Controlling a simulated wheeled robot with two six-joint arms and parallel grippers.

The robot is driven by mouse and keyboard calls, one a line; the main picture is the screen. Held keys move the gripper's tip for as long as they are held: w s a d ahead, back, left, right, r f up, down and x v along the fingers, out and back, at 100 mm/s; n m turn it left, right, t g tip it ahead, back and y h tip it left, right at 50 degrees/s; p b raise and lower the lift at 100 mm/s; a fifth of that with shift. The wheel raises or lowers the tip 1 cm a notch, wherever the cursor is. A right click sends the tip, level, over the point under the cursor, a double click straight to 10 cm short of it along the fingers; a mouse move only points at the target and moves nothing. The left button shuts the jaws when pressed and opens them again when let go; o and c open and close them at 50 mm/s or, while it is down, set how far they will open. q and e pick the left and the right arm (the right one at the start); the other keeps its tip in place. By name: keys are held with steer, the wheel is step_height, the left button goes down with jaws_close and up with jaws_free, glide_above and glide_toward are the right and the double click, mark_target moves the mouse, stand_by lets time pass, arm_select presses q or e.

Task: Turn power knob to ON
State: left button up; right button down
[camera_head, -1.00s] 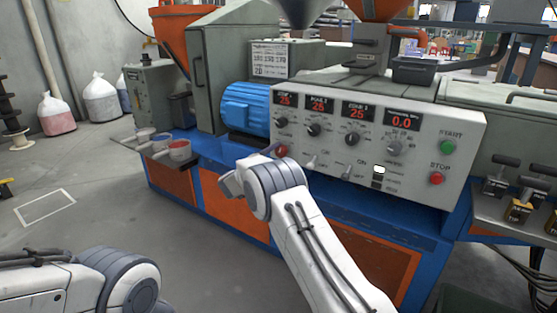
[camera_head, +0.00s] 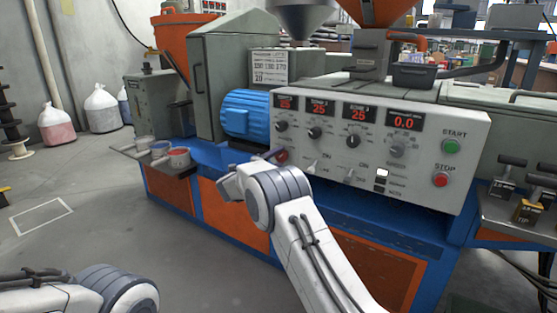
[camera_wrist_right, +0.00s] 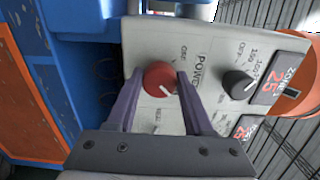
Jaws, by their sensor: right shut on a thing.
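The red power knob (camera_wrist_right: 160,78) sits on the light control panel (camera_wrist_right: 215,45) beside printed "POW…" and "OFF" lettering. A white pointer mark shows on its face. My right gripper (camera_wrist_right: 158,80) has its two purple fingers on either side of the knob, shut on it. In the head view the knob (camera_head: 282,156) is at the panel's lower left, with one purple finger (camera_head: 268,154) beside it; my wrist hides most of the gripper. Only a link of my left arm shows at the lower left; its gripper is out of view.
A dark dial (camera_wrist_right: 237,85) is close beside the power knob. The panel also has toggle switches (camera_head: 313,168), a green START button (camera_head: 451,146) and a red STOP button (camera_head: 440,180). Small cups (camera_head: 179,157) stand on a ledge at the left.

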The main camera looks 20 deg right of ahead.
steer(key=shift+a, duration=0.15)
steer(key=shift+c, duration=1.4)
jaws_free()
steer(key=shift+w, duration=0.1)
steer(key=p+v, duration=0.2)
steer(key=v, duration=0.8)
steer(key=shift+a, duration=0.1)
